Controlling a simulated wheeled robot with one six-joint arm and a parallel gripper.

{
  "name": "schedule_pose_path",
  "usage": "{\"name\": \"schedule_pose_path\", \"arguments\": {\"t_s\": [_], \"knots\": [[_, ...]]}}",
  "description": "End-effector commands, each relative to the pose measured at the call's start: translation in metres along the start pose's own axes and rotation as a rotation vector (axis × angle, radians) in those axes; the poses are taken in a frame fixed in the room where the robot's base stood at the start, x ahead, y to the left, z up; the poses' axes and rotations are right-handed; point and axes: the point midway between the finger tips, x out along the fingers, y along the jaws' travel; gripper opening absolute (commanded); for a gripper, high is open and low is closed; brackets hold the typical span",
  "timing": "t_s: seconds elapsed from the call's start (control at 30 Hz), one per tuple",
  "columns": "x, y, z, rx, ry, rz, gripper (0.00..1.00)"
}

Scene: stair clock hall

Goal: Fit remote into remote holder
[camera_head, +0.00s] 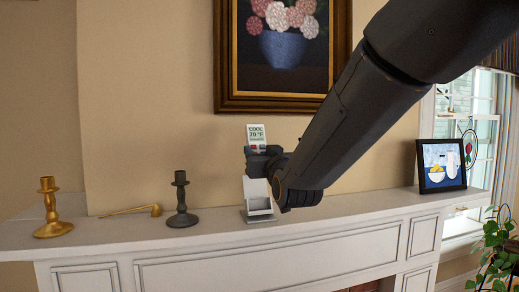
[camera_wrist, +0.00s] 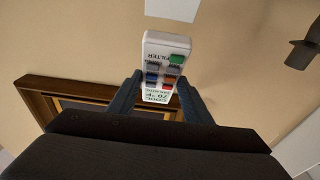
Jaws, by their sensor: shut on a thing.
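The remote (camera_head: 256,134) is white with a "COOL 70 °F" display at its upper end and colored buttons. It stands about upright above the mantel. My gripper (camera_head: 262,160) is shut on it and hides its middle in the head view. In the wrist view the remote (camera_wrist: 166,52) sits between the two dark fingers (camera_wrist: 157,85), its lower end projecting beyond them. The white remote holder (camera_head: 259,205) stands on the mantel directly below my gripper. In the wrist view a pale piece at the top edge (camera_wrist: 171,9) looks like part of the holder, apart from the remote's end.
The mantel (camera_head: 330,212) carries a dark candlestick (camera_head: 181,202), a gold pipe-like object (camera_head: 133,210) and a brass candlestick (camera_head: 52,210) to the left. A framed picture (camera_head: 441,165) stands at the right. A flower painting (camera_head: 284,50) hangs behind.

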Motion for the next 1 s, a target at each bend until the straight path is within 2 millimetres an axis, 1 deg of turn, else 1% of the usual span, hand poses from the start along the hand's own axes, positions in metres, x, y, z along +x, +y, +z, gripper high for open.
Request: {"name": "schedule_pose_path", "arguments": {"t_s": [0.03, 0.13, 0.67, 1.0], "knots": [[0.001, -0.002, -0.005, 0.0, 0.01, -0.002, 0.19], [0.001, -0.002, -0.008, 0.001, 0.016, -0.003, 0.19], [0.0, -0.002, -0.005, 0.001, 0.015, -0.003, 0.19], [-0.001, -0.002, 0.011, 0.001, 0.014, -0.003, 0.19]]}}
